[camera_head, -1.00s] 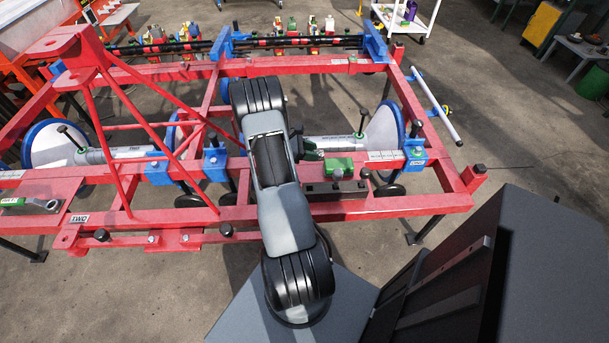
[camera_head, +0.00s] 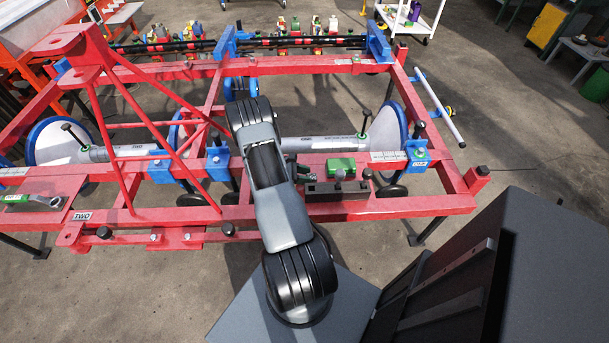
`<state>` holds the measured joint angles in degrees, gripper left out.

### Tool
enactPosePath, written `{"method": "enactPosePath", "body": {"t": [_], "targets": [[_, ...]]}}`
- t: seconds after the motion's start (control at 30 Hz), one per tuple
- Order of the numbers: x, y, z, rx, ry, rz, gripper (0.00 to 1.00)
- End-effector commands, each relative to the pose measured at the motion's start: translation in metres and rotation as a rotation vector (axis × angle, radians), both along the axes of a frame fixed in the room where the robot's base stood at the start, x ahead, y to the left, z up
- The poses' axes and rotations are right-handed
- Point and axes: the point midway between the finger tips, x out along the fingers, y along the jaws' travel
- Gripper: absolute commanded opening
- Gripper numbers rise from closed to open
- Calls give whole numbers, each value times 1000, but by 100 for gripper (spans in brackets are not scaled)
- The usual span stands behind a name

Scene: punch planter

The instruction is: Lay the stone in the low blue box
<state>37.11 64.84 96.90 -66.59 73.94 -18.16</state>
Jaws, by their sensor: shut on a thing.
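I cannot make out the stone or the low blue box in the head view. My arm (camera_head: 272,185) reaches away from me over the near part of a red frame, and its far end is a black rounded joint (camera_head: 250,115).
The red planter frame (camera_head: 350,208) fills the middle and left, with blue brackets (camera_head: 417,157), wheels and a green block (camera_head: 341,168) on it. A white cart (camera_head: 407,22) and a small table (camera_head: 583,48) stand far right. The floor (camera_head: 510,130) at right is largely clear.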

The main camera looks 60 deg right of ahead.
Motion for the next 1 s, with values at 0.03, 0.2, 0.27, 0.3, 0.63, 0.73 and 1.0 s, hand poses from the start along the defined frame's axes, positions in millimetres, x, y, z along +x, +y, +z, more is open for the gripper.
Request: {"method": "enactPosePath", "body": {"t": [0.03,0.2,0.27,0.3,0.63,0.73,1.0], "targets": [[0,0,0,-1,-1,0,12],[0,0,-1,0,0,0,12],[0,0,-3,0,0,0,12],[0,0,-2,0,0,0,40],[0,0,-2,0,0,0,63],[0,0,-2,0,0,0,63],[16,10,8,-2,-3,4,63]]}}
